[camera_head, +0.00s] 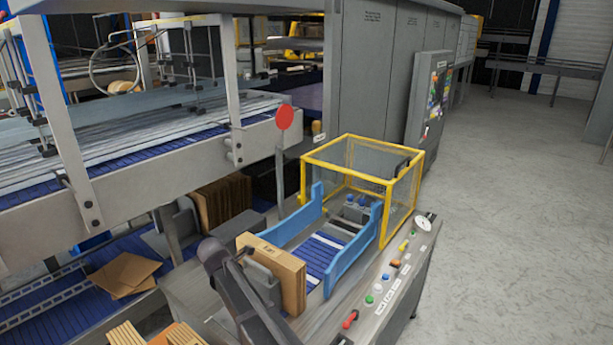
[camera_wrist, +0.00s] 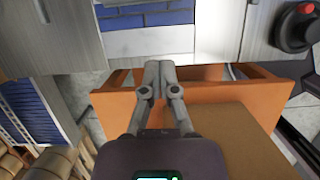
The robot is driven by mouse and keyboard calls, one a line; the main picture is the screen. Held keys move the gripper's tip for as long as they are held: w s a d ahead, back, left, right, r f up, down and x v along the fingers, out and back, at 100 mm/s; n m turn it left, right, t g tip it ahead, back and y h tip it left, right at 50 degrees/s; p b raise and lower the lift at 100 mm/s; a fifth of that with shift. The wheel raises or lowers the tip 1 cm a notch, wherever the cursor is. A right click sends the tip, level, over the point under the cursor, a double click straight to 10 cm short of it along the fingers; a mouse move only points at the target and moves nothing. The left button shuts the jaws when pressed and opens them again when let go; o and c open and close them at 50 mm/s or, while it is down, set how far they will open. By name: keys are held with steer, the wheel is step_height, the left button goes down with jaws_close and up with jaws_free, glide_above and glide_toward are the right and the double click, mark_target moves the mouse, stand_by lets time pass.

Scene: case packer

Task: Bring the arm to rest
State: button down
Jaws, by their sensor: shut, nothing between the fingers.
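My gripper (camera_wrist: 159,66) shows in the wrist view with its two grey fingers together and nothing between them. It is over an orange open-topped bin (camera_wrist: 206,118), in front of a grey metal machine edge (camera_wrist: 150,42). A flat brown cardboard piece (camera_wrist: 222,133) lies in or on the bin below and right of the fingers. I cannot tell whether the fingertips touch anything. I cannot make out the gripper in the head view.
In the head view, the case packer has a yellow-framed guard (camera_head: 347,141), blue side rails (camera_head: 353,250), upright cardboard blanks (camera_head: 291,280) and a button panel (camera_head: 384,286). Open floor (camera_head: 520,210) lies right.

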steer(key=s+d+m+g, duration=0.1)
steer(key=s+d+m, duration=0.3)
steer(key=d+m, duration=0.5)
steer(key=s+d+m+g+y, duration=0.1)
steer(key=s+d+m, duration=0.3)
steer(key=d+m, duration=0.6)
steer(key=s+d+m+g+y, duration=0.1)
steer(key=s+d+m, duration=0.3)
steer(key=d+m, duration=0.6)
steer(key=d+f, duration=0.1)
steer(key=d, duration=1.3)
steer(key=shift+s+d, duration=0.2)
steer(key=shift+d, duration=0.2)
